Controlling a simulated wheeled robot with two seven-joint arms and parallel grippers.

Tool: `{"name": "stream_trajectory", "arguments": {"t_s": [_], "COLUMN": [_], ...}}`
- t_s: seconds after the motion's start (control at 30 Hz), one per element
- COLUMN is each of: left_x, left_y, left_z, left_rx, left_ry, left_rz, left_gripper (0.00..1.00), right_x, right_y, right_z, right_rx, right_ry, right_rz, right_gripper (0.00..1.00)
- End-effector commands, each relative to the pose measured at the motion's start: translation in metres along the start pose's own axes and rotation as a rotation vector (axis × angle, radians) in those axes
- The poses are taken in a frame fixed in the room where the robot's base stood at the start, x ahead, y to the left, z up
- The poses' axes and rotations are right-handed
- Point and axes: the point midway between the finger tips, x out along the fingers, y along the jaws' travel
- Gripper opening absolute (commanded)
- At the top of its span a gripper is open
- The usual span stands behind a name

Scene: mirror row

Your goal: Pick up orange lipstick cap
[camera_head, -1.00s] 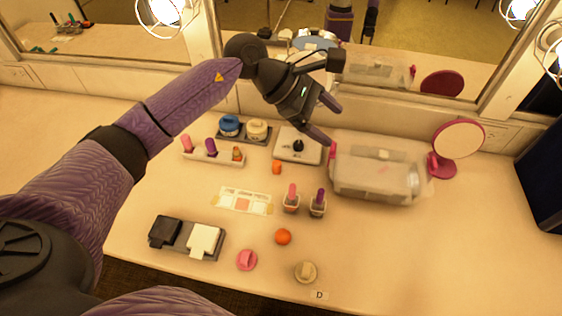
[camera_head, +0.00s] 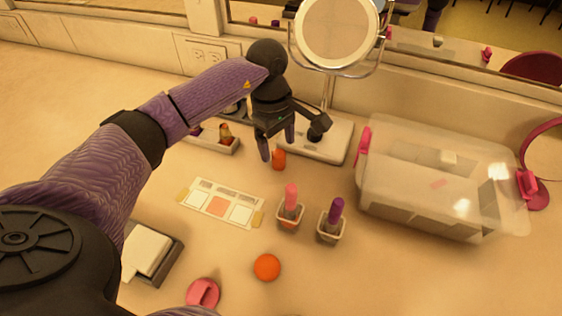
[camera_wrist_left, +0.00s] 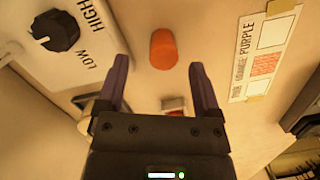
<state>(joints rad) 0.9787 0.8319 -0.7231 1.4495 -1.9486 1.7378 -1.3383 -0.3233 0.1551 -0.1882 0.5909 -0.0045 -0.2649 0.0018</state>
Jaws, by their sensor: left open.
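The orange lipstick cap (camera_head: 278,159) stands on the counter in front of the mirror's white base. In the left wrist view the orange cap (camera_wrist_left: 163,49) is just ahead of the fingertips, roughly between their lines. My left gripper (camera_head: 277,151) points down over the cap, its fingers apart and empty. In the left wrist view the left gripper (camera_wrist_left: 159,63) shows both purple fingers spread, neither visibly touching the cap. My right gripper is not in view.
The round mirror's base with a black knob (camera_head: 322,142) is close behind. A lipstick tray (camera_head: 218,145) lies left, a printed card (camera_head: 220,203) in front. Pink (camera_head: 290,205) and purple (camera_head: 332,222) lipsticks stand nearby. A clear box (camera_head: 445,185) fills the right. An orange round object (camera_head: 266,267) is nearer.

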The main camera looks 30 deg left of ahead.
Motion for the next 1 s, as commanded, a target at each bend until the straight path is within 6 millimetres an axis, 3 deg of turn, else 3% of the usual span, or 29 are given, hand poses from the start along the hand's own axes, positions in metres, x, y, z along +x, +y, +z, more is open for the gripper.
{"name": "stream_trajectory", "arguments": {"t_s": [0.03, 0.13, 0.4, 0.8, 1.0], "left_x": [0.016, 0.031, 0.034, 0.034, 0.034], "left_y": [-0.003, -0.003, -0.003, -0.003, -0.003], "left_z": [0.001, 0.002, 0.002, 0.002, 0.002], "left_rx": [0.002, 0.0, 0.0, 0.0, 0.0], "left_ry": [-0.002, -0.001, -0.001, -0.001, -0.001], "left_rz": [-0.005, -0.003, 0.001, 0.001, 0.001], "left_gripper": [0.84, 0.84, 0.84, 0.0, 0.0], "right_x": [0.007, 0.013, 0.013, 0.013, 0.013], "right_y": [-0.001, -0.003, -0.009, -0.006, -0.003], "right_z": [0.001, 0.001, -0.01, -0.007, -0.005], "right_rx": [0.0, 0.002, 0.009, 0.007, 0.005], "right_ry": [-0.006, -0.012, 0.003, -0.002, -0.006], "right_rz": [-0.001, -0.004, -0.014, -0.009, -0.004], "right_gripper": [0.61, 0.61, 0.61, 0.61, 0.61]}}
